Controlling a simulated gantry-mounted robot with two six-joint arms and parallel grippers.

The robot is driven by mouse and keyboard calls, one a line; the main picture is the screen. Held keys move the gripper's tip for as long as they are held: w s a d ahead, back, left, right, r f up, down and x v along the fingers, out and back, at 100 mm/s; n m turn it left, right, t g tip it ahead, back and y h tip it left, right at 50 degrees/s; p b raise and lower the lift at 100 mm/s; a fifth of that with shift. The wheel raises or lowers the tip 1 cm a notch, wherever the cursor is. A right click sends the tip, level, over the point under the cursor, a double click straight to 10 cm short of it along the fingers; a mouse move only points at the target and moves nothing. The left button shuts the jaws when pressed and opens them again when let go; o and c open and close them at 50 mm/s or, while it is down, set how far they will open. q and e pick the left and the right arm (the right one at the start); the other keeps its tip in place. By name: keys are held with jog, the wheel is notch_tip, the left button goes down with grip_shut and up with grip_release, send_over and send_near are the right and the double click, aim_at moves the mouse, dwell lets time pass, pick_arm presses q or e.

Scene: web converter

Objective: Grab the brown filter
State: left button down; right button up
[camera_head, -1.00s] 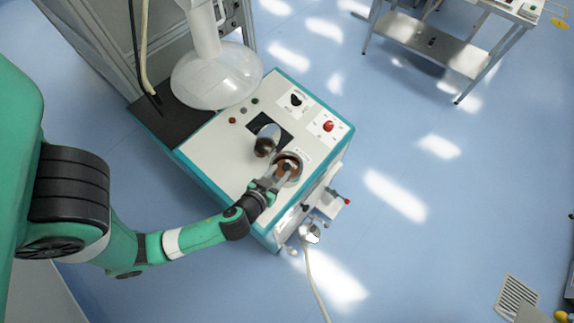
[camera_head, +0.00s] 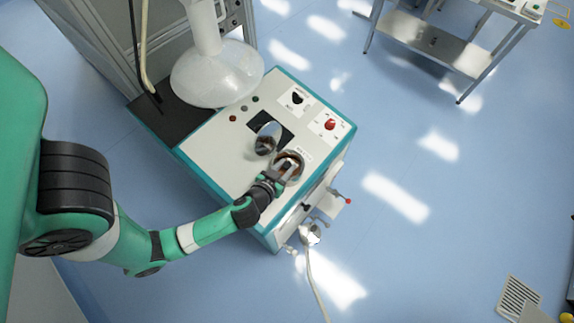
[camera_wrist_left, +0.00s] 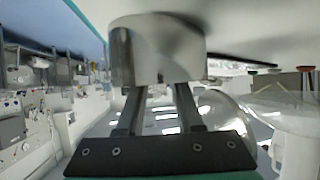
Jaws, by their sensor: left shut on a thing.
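The brown filter (camera_head: 294,160) sits in a round metal-rimmed opening on top of the white machine with teal edges (camera_head: 215,150). My left gripper (camera_head: 284,169) reaches in from the lower left, with its fingertips at the opening, shut on the filter. The fingers hide part of the filter. In the left wrist view, the two dark fingers (camera_wrist_left: 158,97) run up to a shiny metal cylinder (camera_wrist_left: 155,50), which hides the fingertips and the filter. My right gripper is not in view.
A tilted round metal lid (camera_head: 268,136) stands beside the opening. A large pale funnel-shaped vessel (camera_head: 215,75) stands behind it. Red and black knobs (camera_head: 330,125) are at the far right of the panel. A metal table (camera_head: 440,45) is far right; the floor between is clear.

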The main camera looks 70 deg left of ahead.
aim_at(286, 168)
pick_arm(q)
notch_tip(286, 168, up, 10)
jog(key=p, duration=0.5)
jog(key=shift+r, duration=0.15)
